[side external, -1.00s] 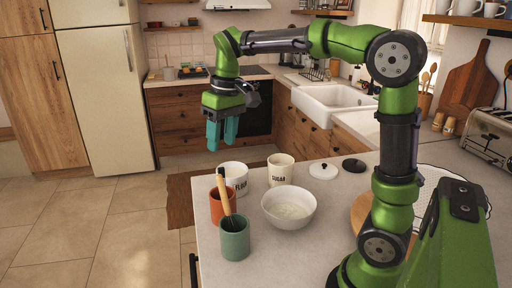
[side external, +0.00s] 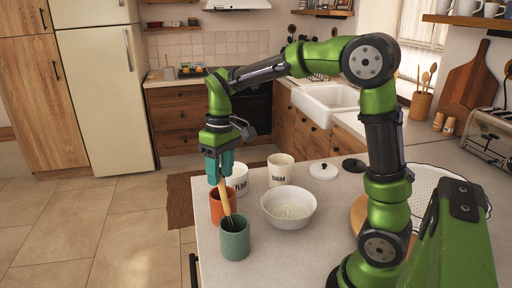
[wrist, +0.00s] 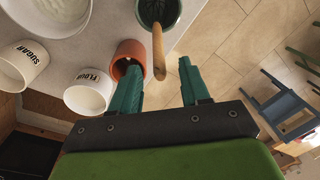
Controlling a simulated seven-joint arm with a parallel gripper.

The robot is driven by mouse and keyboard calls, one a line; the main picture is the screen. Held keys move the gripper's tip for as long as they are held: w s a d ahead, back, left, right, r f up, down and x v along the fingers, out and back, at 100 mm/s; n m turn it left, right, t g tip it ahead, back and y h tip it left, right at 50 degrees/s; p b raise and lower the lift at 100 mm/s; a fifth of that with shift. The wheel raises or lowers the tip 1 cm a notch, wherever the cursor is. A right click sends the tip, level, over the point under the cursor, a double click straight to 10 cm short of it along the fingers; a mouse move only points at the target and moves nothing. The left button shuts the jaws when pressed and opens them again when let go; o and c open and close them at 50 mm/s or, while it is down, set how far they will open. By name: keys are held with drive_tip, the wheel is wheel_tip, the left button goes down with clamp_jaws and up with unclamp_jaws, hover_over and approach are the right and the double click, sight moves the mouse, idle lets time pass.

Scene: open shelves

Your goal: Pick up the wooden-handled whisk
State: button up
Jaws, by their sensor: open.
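The whisk's wooden handle (side external: 224,197) leans up out of the green cup (side external: 235,240) in the side external view; its wire end is inside that cup. In the wrist view the handle (wrist: 158,52) points toward my gripper from the green cup (wrist: 150,8). My gripper (side external: 218,168) is open and points down, close above the handle's top end. I see no contact.
The orange cup (side external: 216,208) stands right beside the handle, and its rim (wrist: 130,45) is by my left finger. The flour canister (side external: 238,186), sugar canister (side external: 280,168) and white bowl (side external: 288,222) stand nearby. The counter's left edge is close to the cups.

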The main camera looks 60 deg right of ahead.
sight(221, 195)
drive_tip(key=shift+a+f, duration=0.15)
drive_tip(key=shift+f, duration=1.2)
drive_tip(key=shift+a+f, duration=0.1)
drive_tip(key=shift+f, duration=1.2)
clamp_jaws()
